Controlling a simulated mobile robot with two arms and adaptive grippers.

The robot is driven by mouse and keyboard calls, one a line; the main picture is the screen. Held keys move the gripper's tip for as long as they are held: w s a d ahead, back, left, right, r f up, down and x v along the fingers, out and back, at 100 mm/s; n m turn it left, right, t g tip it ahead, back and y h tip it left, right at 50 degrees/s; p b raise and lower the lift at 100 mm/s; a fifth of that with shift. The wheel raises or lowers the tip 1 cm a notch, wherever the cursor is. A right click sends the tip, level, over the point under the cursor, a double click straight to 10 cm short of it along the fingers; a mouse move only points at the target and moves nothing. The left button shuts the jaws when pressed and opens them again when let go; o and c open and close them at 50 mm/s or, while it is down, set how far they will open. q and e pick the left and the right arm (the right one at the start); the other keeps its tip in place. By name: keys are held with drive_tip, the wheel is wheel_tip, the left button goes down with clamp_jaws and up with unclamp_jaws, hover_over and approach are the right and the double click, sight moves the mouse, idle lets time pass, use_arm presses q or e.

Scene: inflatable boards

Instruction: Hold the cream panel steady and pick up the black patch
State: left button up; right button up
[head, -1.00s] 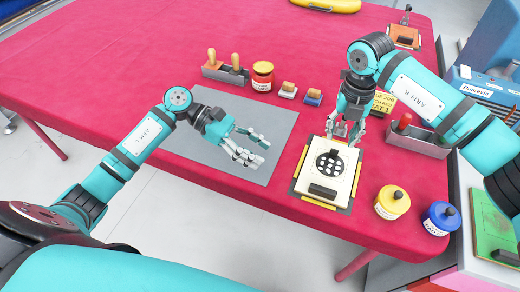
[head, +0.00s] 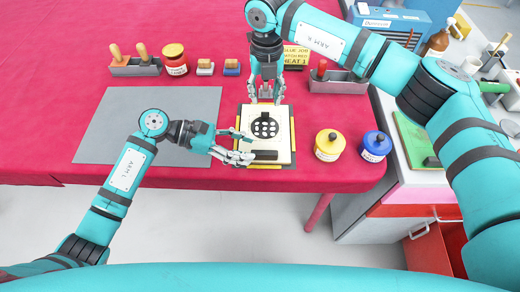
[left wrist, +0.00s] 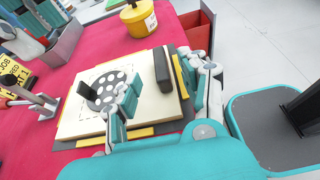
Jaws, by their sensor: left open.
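The cream panel (head: 283,140) lies flat on a dark mat with yellow edge strips, near the table's front edge. The black patch (head: 264,128), round with pale holes and an upright black tab, lies on it; it also shows in the left wrist view (left wrist: 103,92). A black bar (left wrist: 162,69) runs along the panel's front side. My left gripper (head: 248,148) is open at the panel's front left, its fingers spread over the panel near the bar; contact is unclear. My right gripper (head: 265,97) points down, fingers apart and empty, above the panel's back edge, behind the patch.
Yellow (head: 329,147) and blue (head: 374,147) pots stand right of the panel. A grey tool tray (head: 340,85), a yellow sign (head: 296,56) and a red jar (head: 174,62) stand behind. The grey mat (head: 110,125) at left is bare.

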sight(261, 152)
use_arm(q)
drive_tip(key=shift+x, duration=2.35)
drive_tip(key=shift+a, duration=0.1)
clamp_jaws()
